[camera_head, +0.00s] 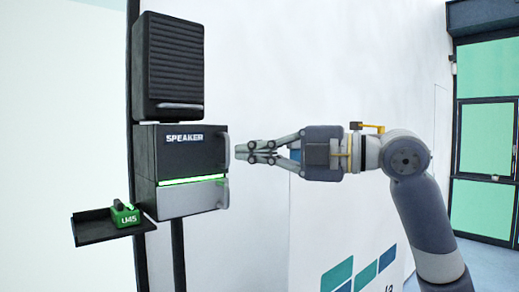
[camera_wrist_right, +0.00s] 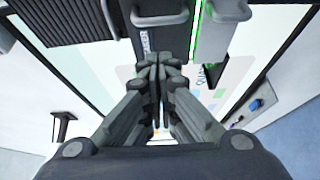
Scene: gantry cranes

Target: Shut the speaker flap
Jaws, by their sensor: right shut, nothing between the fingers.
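The speaker flap (camera_head: 190,152) is a dark panel with a white SPEAKER label, on the middle unit of a wall-mounted stack. Its grey handle (camera_head: 225,150) is on the right edge. The flap looks about flush with its box, but I cannot tell whether it is fully shut. My right gripper (camera_head: 238,152) is shut and empty, pointing left just right of the handle; contact cannot be told. In the right wrist view, the fingertips (camera_wrist_right: 160,66) point toward the flap and its handle (camera_wrist_right: 160,16). My left gripper is not in view.
A louvred dark unit (camera_head: 172,62) with a handle sits above. Below the speaker flap are a lit green strip (camera_head: 190,180) and a grey panel (camera_head: 192,198) with its own handle. A dark shelf (camera_head: 98,229) at lower left holds a green U45 item (camera_head: 124,214).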

